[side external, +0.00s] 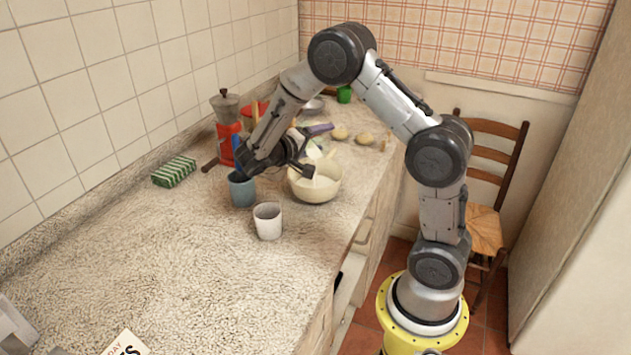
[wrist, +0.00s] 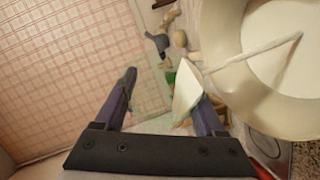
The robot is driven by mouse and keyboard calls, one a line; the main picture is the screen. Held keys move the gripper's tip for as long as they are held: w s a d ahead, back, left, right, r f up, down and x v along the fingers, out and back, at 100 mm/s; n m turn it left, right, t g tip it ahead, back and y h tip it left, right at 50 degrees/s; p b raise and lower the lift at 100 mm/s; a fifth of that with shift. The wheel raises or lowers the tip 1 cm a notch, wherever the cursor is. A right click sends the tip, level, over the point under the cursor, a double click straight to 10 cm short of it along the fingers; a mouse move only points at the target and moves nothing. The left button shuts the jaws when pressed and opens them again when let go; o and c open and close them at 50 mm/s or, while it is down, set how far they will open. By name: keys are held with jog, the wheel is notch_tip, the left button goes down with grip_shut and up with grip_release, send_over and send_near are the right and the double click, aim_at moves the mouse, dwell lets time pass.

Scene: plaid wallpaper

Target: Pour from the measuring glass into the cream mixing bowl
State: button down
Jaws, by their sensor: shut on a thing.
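The cream mixing bowl (side external: 318,192) stands on the counter near its front edge; in the wrist view it (wrist: 215,40) fills the upper right, with white contents inside. My gripper (side external: 306,168) is above the bowl's left side, shut on the clear measuring glass (wrist: 150,92). The glass is tilted, with white liquid (wrist: 187,90) gathered toward the bowl side. A thin white stream (wrist: 255,52) runs from the glass into the bowl. In the side view the glass is hard to make out behind my gripper.
A blue cup (side external: 242,190) and a white cup (side external: 268,222) stand close to the bowl. A red-and-grey coffee pot (side external: 228,120) and a green striped sponge (side external: 174,172) are by the wall. Round tan items (side external: 364,139) lie behind. The near-left counter is mostly clear.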

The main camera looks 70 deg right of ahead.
jog(key=shift+s+a+f+m+h, duration=0.15)
jog(key=shift+f+m+h, duration=0.25)
jog(key=shift+m, duration=0.1)
dwell(0.5)
jog(key=shift+w+d+r+n+y, duration=0.15)
jog(key=shift+r+n+y, duration=0.25)
jog(key=shift+n, duration=0.05)
jog(key=shift+w+d+r+n+y, duration=0.1)
jog(key=shift+d+r+n+y, duration=0.05)
jog(key=shift+r+n+y, duration=0.25)
jog(key=shift+f+n, duration=0.1)
jog(key=shift+n, duration=0.15)
